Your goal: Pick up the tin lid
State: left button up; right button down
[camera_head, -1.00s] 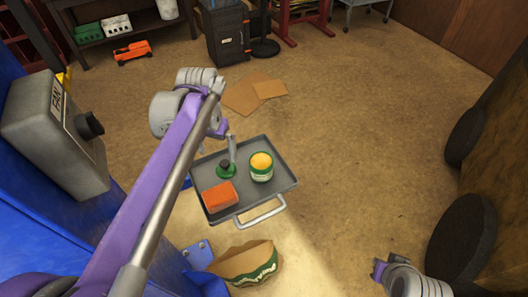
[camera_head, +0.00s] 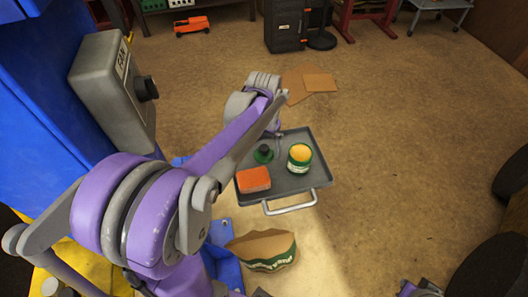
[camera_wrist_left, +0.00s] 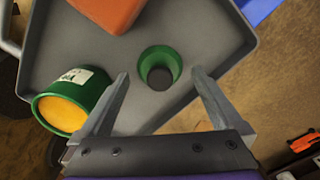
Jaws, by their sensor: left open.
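The tin lid (camera_head: 263,154) is a green disc with a dark knob, lying on a grey tray (camera_head: 310,181). It also shows in the left wrist view (camera_wrist_left: 149,57), near the middle. The green tin (camera_head: 300,166) with a yellow-orange top stands beside it on the tray and shows at the left in the wrist view (camera_wrist_left: 45,108). My left gripper (camera_head: 279,144) is open and empty above the tray. In the wrist view its fingers (camera_wrist_left: 160,76) appear on either side of the lid, without visible contact. My right gripper (camera_head: 420,289) barely shows at the bottom edge; its jaws cannot be made out.
An orange block (camera_head: 254,180) lies on the tray in front of the lid. The tray has a raised rim and a front handle (camera_head: 290,205). A grey FAN box (camera_head: 112,92) is at the left. A torn bag (camera_head: 264,250) and flat cardboard (camera_head: 318,82) lie on open floor.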

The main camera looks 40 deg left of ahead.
pick_arm(q)
jog(key=shift+f, duration=0.5)
jog(key=c, duration=1.4)
